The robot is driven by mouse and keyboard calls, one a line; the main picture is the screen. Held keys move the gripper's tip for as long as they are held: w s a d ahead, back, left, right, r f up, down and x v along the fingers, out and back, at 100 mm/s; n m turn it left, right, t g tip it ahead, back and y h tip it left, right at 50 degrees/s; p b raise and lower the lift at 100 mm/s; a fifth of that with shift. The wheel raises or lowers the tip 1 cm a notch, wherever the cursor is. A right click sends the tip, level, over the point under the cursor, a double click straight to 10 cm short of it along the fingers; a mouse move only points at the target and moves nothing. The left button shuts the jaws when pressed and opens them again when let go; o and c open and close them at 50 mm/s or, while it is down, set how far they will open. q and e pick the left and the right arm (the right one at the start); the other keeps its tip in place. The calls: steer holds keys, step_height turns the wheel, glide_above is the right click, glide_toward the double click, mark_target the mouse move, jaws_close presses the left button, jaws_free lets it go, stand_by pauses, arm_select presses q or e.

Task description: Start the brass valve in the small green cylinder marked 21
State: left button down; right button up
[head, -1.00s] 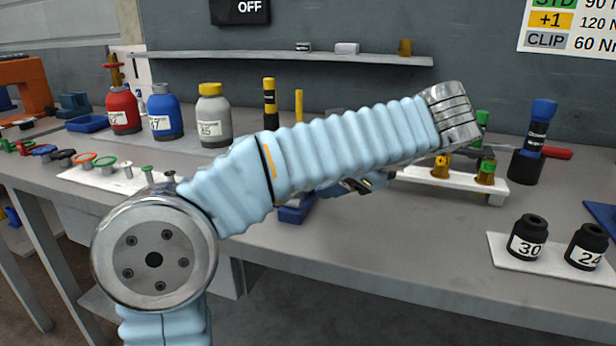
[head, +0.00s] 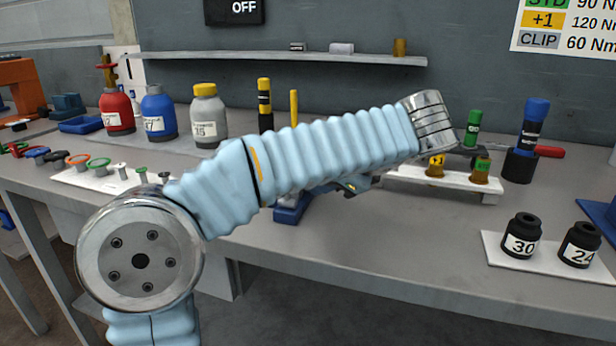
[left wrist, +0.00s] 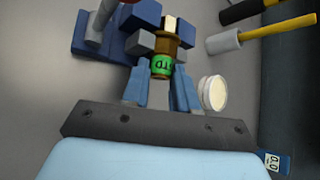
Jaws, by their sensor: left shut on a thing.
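In the left wrist view a brass valve (left wrist: 166,45) with a green band marked STD stands between the fingers of my left gripper (left wrist: 163,80), which is shut on it. Blue-grey blocks lie on both sides of the valve's brass part; I cannot tell whether they touch it. In the head view my left forearm crosses the middle and hides most of its gripper and the valve. Brass valves with a yellow band (head: 436,166) and a green band (head: 481,170) stand in a white rack. I cannot make out a green cylinder marked 21. My right gripper is not in view.
Red (head: 117,112), blue (head: 159,114) and grey (head: 207,117) cylinders stand at the back left. Black sockets marked 30 (head: 521,236) and 24 (head: 580,246) stand on a white plate at the right. The bench front between is mostly clear.

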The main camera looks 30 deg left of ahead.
arm_select(q)
steer(key=shift+r, duration=0.55)
steer(key=s+d+r, duration=0.6)
steer(key=s+r, duration=0.6)
steer(key=shift+s, duration=0.3)
stand_by(0.4)
